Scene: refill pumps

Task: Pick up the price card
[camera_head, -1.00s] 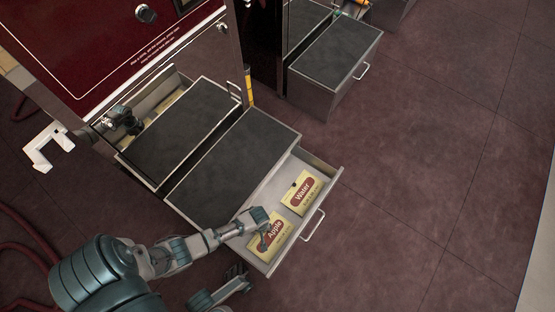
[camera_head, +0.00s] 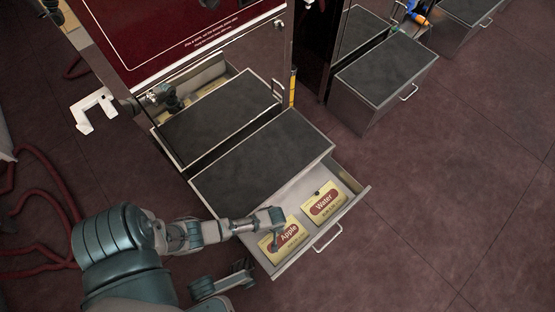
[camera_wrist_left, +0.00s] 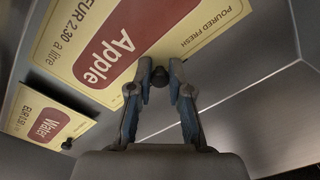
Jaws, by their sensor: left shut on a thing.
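The Apple price card (camera_head: 291,232) is cream with a red label and shows at the near end of an open drawer (camera_head: 353,207). It fills much of the left wrist view (camera_wrist_left: 197,32). A similar Water card (camera_head: 323,203) lies farther along the drawer; it also shows in the left wrist view (camera_wrist_left: 48,122). My left gripper (camera_head: 276,244) is over the Apple card. In the left wrist view its fingertips (camera_wrist_left: 159,80) are shut on a small dark knob at the card's edge. I cannot tell whether the card is clear of the drawer floor.
The drawer's handle (camera_head: 328,238) faces the open floor on the right. Dark-topped units (camera_head: 262,160) stand behind the drawer, beside a red panel (camera_head: 165,30). Another dark-topped drawer (camera_head: 385,75) stands farther back. Red hoses (camera_head: 40,205) lie at left.

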